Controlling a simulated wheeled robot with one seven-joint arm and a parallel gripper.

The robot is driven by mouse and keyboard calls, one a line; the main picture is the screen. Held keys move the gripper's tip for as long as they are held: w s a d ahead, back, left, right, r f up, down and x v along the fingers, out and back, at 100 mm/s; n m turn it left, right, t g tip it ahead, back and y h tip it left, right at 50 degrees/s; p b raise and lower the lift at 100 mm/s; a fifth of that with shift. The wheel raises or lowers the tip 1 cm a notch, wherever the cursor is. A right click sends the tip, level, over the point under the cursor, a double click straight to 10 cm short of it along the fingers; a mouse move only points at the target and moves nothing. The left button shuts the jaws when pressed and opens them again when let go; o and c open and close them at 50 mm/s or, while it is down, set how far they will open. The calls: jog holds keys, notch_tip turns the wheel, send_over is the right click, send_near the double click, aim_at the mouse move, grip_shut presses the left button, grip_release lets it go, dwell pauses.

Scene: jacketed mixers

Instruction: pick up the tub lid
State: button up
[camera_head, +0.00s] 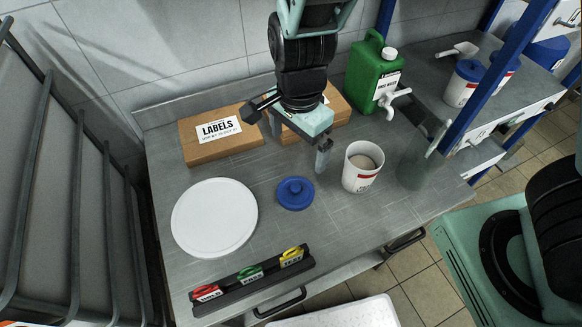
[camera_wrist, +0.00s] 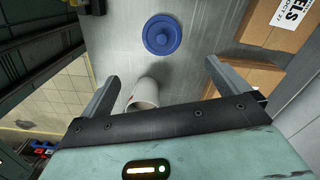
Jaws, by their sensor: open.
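The blue tub lid (camera_head: 295,193) lies flat on the grey worktop, round with a raised knob in its middle. In the wrist view the lid (camera_wrist: 161,36) is at the top centre, beyond the fingertips. My gripper (camera_head: 300,148) is above the worktop, behind and above the lid, apart from it. The wrist view shows its two fingers (camera_wrist: 162,70) spread wide with nothing held. An open white tub (camera_head: 363,168) with pale contents stands to the right of the lid; it also shows in the wrist view (camera_wrist: 146,93), near the left finger.
A white round disc (camera_head: 214,218) lies left of the lid. A rack (camera_head: 250,279) with red, green and yellow labelled pieces is in front. Cardboard boxes (camera_head: 200,153) stand behind, with a green jerrycan (camera_head: 370,72) at back right. A blue post (camera_head: 480,75) rises at the right.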

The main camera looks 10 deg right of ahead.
jog(key=b, duration=0.2)
send_over(295, 187)
jog(key=f, duration=1.1)
jog(key=shift+d+f, duration=0.2)
jog(key=shift+f, duration=0.1)
jog(key=shift+a+f, duration=0.15)
jog(key=shift+f, duration=1.3)
jog(key=shift+a+f, duration=0.1)
jog(key=shift+f, duration=1.35)
jog(key=c, duration=0.8)
